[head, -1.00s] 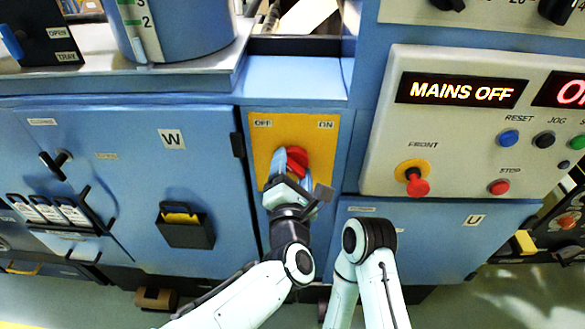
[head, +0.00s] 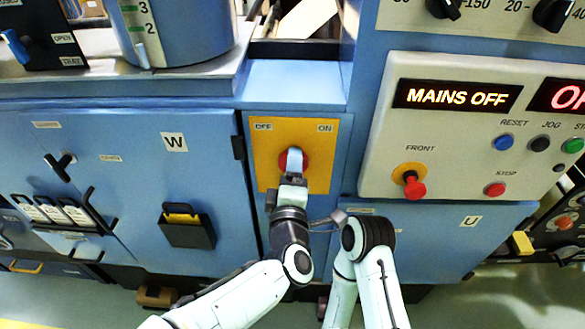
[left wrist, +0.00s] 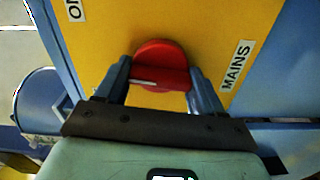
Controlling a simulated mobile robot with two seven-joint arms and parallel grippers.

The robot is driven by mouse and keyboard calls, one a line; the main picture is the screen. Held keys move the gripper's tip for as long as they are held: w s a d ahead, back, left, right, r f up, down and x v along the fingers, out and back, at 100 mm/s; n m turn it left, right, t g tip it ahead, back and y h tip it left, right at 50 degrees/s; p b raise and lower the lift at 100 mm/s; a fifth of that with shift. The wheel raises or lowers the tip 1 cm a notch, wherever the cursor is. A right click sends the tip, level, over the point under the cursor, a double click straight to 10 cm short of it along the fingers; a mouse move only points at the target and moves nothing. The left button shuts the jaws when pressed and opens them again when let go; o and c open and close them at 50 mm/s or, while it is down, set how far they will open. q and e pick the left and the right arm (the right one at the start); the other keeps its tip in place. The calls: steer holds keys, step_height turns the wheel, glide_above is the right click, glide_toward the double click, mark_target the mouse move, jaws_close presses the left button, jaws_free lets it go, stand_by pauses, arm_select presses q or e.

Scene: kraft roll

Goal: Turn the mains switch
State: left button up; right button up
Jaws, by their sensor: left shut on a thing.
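The red round mains switch (head: 283,161) sits on a yellow panel (head: 262,178) marked OFF at top left and ON at top right. In the left wrist view the switch (left wrist: 160,64) shows its raised grip bar lying between both blue fingers. My left gripper (head: 294,163) is shut on that bar and hides much of the switch in the head view; it also shows in the left wrist view (left wrist: 162,86). The display (head: 457,96) reads MAINS OFF.
Right of the switch, a pale control panel (head: 455,150) carries a red FRONT knob (head: 414,187) and several push buttons. A blue cabinet door marked W (head: 130,185) lies to the left. A metal ledge with a blue drum (head: 185,30) is above.

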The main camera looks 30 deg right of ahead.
arm_select(q)
steer(key=m+p, duration=0.1)
steer(key=m, duration=0.3)
steer(key=shift+r, duration=0.1)
steer(key=shift+m+p, duration=0.65)
steer(key=shift+m, duration=1.05)
steer(key=o, duration=1)
steer(key=shift+o, duration=0.2)
steer(key=shift+s, duration=0.1)
steer(key=v, duration=1.3)
steer(key=shift+b, duration=0.35)
steer(key=shift+a, duration=0.1)
